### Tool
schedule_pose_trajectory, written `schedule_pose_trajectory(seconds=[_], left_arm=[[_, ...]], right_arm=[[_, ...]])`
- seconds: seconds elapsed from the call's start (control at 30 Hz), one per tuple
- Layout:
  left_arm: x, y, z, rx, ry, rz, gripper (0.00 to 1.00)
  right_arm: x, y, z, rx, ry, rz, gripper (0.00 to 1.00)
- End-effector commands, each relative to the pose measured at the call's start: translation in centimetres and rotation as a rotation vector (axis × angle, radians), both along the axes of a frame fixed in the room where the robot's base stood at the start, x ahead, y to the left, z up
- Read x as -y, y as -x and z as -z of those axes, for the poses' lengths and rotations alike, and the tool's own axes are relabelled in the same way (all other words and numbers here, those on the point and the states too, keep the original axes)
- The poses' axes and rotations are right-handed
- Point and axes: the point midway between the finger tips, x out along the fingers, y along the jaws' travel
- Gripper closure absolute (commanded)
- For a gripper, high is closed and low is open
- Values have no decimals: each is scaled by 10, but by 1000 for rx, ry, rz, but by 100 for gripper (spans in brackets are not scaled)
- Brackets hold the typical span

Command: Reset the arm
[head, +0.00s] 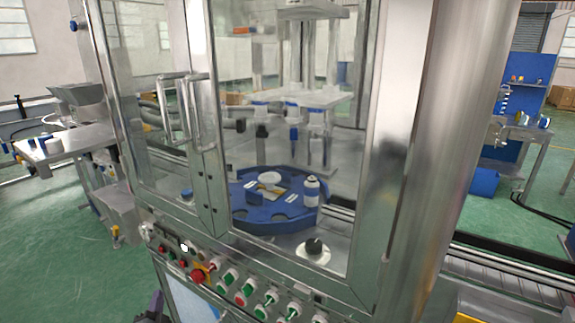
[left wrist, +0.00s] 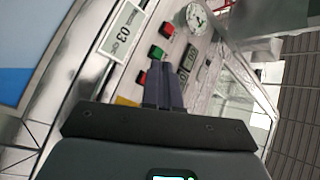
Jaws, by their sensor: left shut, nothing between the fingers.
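My left gripper (head: 155,308) shows only as a small dark shape at the bottom edge of the head view, below the control panel (head: 230,285) of the crimping machine. In the left wrist view my left gripper (left wrist: 164,75) is shut, its two dark fingers side by side with nothing between them. The fingers point toward a panel with red and green buttons (left wrist: 157,52). I cannot tell whether the fingertips touch it. My right gripper is in neither view.
The machine's glass doors have metal handles (head: 187,110). Behind the glass, a blue round plate (head: 262,222) carries a white bottle (head: 311,192). A side table (head: 70,147) stands left, a conveyor (head: 510,275) right. A gauge (left wrist: 196,17) and a label (left wrist: 122,28) show on the machine.

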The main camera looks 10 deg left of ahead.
Motion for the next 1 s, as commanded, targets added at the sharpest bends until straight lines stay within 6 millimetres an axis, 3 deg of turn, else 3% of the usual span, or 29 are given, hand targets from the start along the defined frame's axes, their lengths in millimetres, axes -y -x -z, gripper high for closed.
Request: schedule_pose_trajectory(seconds=[0.13,0.37,0.5,0.7,0.9,1.0], left_arm=[[18,54,47,-119,3,26,100],[98,162,51,-335,130,147,100],[154,227,31,-543,343,190,100],[213,306,-21,-820,642,159,100],[236,351,-69,-988,831,57,100],[237,372,-81,-1062,899,-24,100]], right_arm=[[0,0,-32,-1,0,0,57],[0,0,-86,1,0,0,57],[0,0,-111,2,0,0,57],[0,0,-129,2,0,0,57],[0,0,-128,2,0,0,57],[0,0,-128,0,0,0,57]])
